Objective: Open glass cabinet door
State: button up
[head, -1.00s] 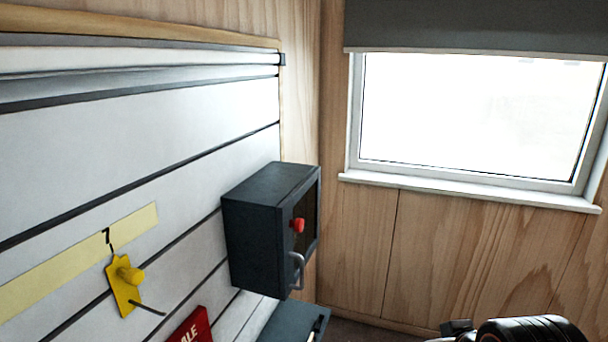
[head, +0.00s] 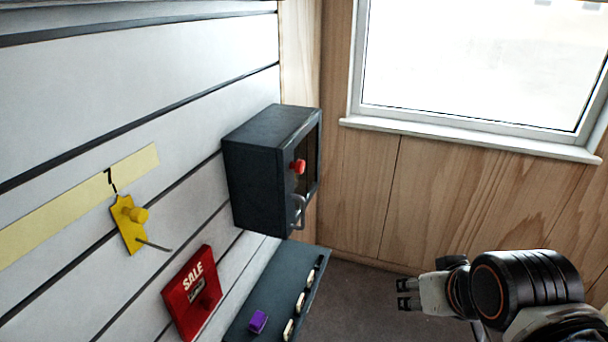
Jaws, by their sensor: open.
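A dark cabinet (head: 262,165) is mounted on the white slatted wall, near its right end. Its front faces right and shows only at a steep angle, with a dark glass door (head: 311,160) that looks shut. A red knob (head: 298,167) and a grey curved handle (head: 299,210) stand out from the front. My gripper (head: 405,294) is at the lower right, to the right of and lower in the picture than the cabinet. Its jaws are open and empty, point left, and are apart from the handle.
Below the cabinet is a dark shelf (head: 262,308) with a purple block (head: 258,321) and several small pale items along its edge. A red SALE sign (head: 192,292) and a yellow tag on a hook (head: 130,224) are on the wall. Open floor (head: 355,300) lies between shelf and gripper.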

jog(key=shift+w+a, duration=0.15)
jog(key=c, duration=0.4)
jog(key=shift+o, duration=0.2)
jog(key=w+a+f+n+y, duration=0.1)
jog(key=w+a+n+y, duration=0.45)
jog(key=w, duration=0.75)
jog(key=n+t+y+b, duration=0.1)
jog(key=n+y, duration=0.3)
jog(key=y, duration=0.3)
send_near(303, 225)
notch_tip(303, 225, up, 3)
jog(key=s+d, duration=0.2)
jog(key=d+f+n+t+y, duration=0.1)
jog(key=d+n+y, duration=0.1)
jog(key=y, duration=0.1)
jog(key=b+x, duration=0.1)
jog(key=x, duration=0.6)
jog(key=b+x, duration=0.2)
jog(key=x, duration=0.5)
jog(key=shift+w, duration=0.35)
jog(key=shift+c, duration=0.6)
grip_shut()
